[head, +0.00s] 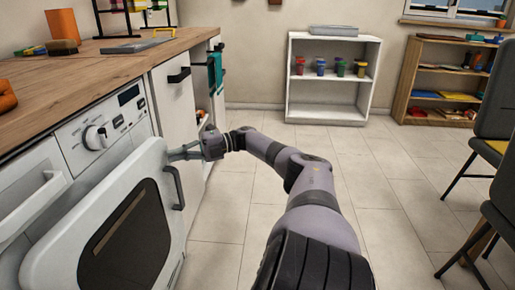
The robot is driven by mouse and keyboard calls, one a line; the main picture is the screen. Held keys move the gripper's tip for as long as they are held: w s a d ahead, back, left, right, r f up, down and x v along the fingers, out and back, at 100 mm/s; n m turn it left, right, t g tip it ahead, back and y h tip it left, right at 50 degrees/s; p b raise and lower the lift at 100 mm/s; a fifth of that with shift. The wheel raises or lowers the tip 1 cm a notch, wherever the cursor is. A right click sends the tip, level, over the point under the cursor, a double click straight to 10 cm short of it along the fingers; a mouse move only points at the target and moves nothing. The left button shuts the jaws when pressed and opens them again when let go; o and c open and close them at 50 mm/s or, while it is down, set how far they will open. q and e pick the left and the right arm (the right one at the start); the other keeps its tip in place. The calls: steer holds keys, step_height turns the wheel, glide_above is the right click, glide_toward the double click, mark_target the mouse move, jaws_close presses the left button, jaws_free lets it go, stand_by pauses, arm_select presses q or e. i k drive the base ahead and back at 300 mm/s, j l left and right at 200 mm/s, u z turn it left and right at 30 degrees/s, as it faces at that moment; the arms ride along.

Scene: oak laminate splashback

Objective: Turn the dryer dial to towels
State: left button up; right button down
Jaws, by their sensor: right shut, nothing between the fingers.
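The dryer dial (96,136) is a white round knob with dark marks around it. It sits on the control panel of the white dryer (70,150), under the wooden counter at the left. The marks around it are too small to read. The dryer door (120,225), with a dark window, hangs partly open toward me. My right gripper (172,154) is shut and empty at the door's upper far corner, near the door handle (174,188). It is to the right of the dial and apart from it. I cannot tell whether it touches the door. My left gripper is out of view.
The wooden counter (100,78) runs above the dryer, with an orange object (7,96) at its edge. Cabinets with dark handles (179,75) stand beyond. A white shelf (332,97) is at the back, dark chairs (497,110) at the right. The tiled floor between is open.

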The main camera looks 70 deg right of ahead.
mark_target(94, 137)
steer(key=i+u, duration=0.1)
steer(key=k+l, duration=0.1)
steer(key=l, duration=0.2)
steer(key=k+l, duration=0.1)
steer(key=l, duration=0.2)
steer(key=k+l, duration=0.4)
steer(key=l, duration=0.2)
steer(key=j+z, duration=0.05)
